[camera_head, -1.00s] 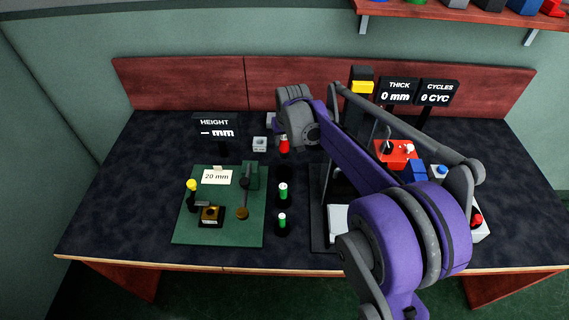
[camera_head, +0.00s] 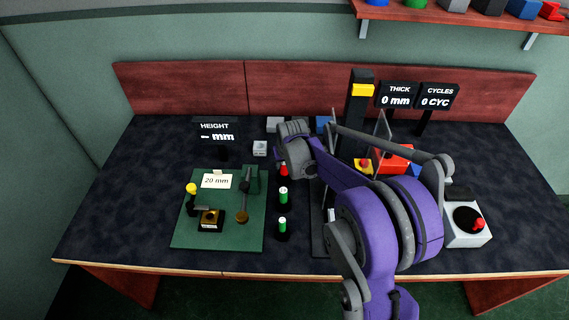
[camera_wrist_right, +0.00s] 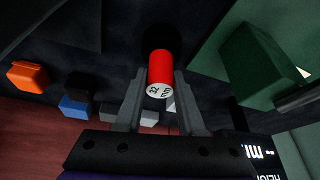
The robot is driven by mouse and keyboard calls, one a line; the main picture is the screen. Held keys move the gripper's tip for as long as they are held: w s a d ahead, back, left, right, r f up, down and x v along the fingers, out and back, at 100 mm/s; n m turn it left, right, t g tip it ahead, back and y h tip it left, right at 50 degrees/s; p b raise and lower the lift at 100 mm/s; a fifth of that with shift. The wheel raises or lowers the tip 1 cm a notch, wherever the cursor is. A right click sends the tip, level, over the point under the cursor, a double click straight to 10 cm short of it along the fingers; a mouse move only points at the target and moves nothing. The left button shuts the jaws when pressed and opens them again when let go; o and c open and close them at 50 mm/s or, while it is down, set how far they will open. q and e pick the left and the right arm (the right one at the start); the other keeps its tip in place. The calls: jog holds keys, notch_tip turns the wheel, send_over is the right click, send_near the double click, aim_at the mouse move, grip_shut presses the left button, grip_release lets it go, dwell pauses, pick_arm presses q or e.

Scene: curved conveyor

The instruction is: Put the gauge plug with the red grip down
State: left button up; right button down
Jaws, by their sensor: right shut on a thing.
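The gauge plug with the red grip (camera_head: 284,171) is in line with two green-gripped plugs, at the back of their row. It also shows in the right wrist view (camera_wrist_right: 159,70), with a white end marked "22 mm". My right gripper (camera_wrist_right: 157,88) is shut on the red grip, one finger on each side. In the head view its fingers are mostly hidden behind my wrist. A dark round holder (camera_wrist_right: 160,38) shows just beyond the red grip; I cannot tell whether the plug is seated in it. My left gripper is not in view.
Green-gripped plugs (camera_head: 283,194) stand in black holders in front. A green plate (camera_head: 222,236) with a yellow-knobbed fixture (camera_head: 191,190) lies to the left. A white box with a red button (camera_head: 467,238) stands at the right. The table's left side is clear.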

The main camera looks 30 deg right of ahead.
jog(key=c, duration=0.5)
grip_release()
jog(key=p+v, duration=0.1)
jog(key=v, duration=1)
jog(key=s+a+f+n, duration=0.1)
jog(key=s+a, duration=0.3)
jog(key=s, duration=0.4)
jog(key=s+a+f+n, duration=0.1)
jog(key=s+a+f, duration=0.1)
jog(key=s+a, duration=0.3)
jog(key=s+a+f+n+y, duration=0.1)
jog(key=s+a, duration=0.4)
jog(key=s, duration=0.8)
jog(key=shift+s+f+t, duration=0.15)
jog(key=shift+f+t, duration=0.25)
jog(key=shift+f, duration=0.45)
